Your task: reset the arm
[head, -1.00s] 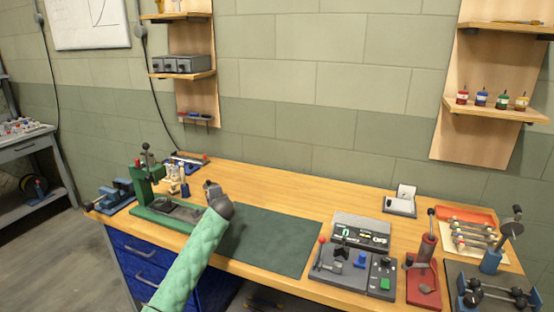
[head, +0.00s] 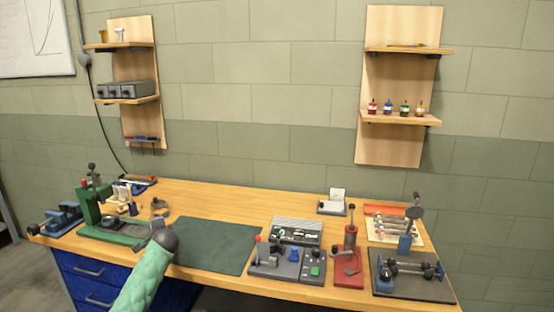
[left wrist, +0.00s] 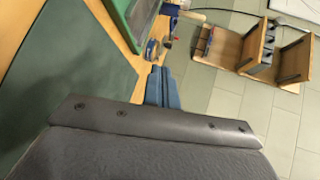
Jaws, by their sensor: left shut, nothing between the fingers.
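My left arm, in a green quilted sleeve, comes in from the bottom left of the head view. My left gripper (head: 156,221) is small and partly hidden behind the dark wrist. It appears over the bench between the green press and the green mat. In the left wrist view the blue-grey fingers (left wrist: 161,88) are together with nothing between them. My right arm and gripper are not in view.
The wooden bench (head: 262,196) holds a green press (head: 91,205), a green mat (head: 214,245), a grey control box (head: 273,260), a red lever press (head: 348,268) and a dark fixture plate (head: 412,289). Wall shelves (head: 400,118) stand behind it.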

